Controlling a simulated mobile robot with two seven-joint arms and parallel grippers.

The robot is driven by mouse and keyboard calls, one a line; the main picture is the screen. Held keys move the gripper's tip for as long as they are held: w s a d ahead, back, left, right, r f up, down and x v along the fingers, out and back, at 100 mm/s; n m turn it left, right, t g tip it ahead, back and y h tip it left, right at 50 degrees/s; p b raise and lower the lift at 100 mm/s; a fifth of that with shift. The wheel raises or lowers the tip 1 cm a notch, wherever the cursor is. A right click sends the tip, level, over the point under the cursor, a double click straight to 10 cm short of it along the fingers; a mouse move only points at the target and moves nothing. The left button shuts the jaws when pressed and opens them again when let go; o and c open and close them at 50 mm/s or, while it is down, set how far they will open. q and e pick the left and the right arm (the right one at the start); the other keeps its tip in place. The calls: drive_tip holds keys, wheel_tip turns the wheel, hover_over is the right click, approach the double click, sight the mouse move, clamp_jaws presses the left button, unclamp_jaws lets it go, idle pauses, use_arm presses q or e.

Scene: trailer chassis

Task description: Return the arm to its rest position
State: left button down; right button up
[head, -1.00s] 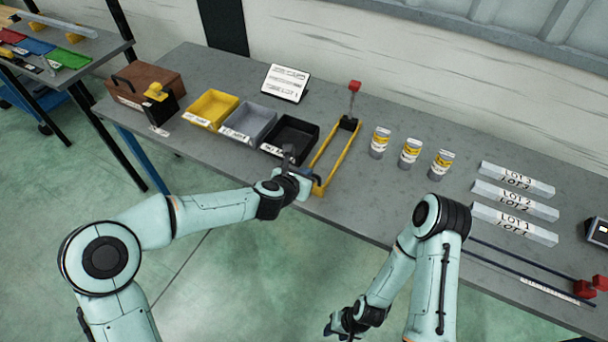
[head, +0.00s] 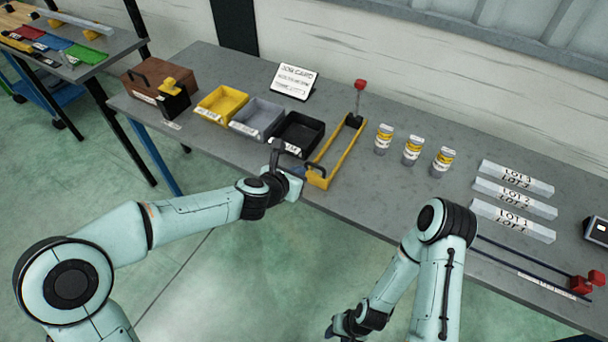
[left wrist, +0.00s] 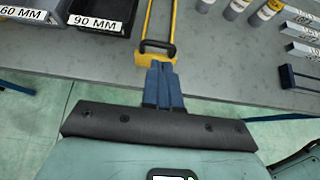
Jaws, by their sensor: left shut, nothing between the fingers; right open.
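My left gripper (head: 301,172) is over the front edge of the grey workbench (head: 405,200), beside the near end of a long yellow-rimmed frame (head: 338,150). In the left wrist view its blue fingers (left wrist: 160,70) are shut together with nothing between them. The fingertips overlap the near end of the yellow frame (left wrist: 157,47) in that view; I cannot tell if they touch it. My right gripper (head: 338,328) hangs low in front of the bench, near the bottom edge of the head view. Its fingers are small and partly cut off.
Yellow (head: 221,104), grey (head: 257,118) and black (head: 297,134) bins stand left of the frame. A red-topped post (head: 360,86) rises at the frame's far end. The floor in front is clear.

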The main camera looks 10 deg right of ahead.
use_arm(q)
drive_tip(key=r, duration=0.1)
drive_tip(key=s+a+r, duration=0.1)
drive_tip(key=r, duration=0.1)
drive_tip(key=shift+s+a+r+p, duration=0.25)
drive_tip(key=shift+s+r+p, duration=0.1)
drive_tip(key=shift+p, duration=0.05)
drive_tip(key=shift+f, duration=0.1)
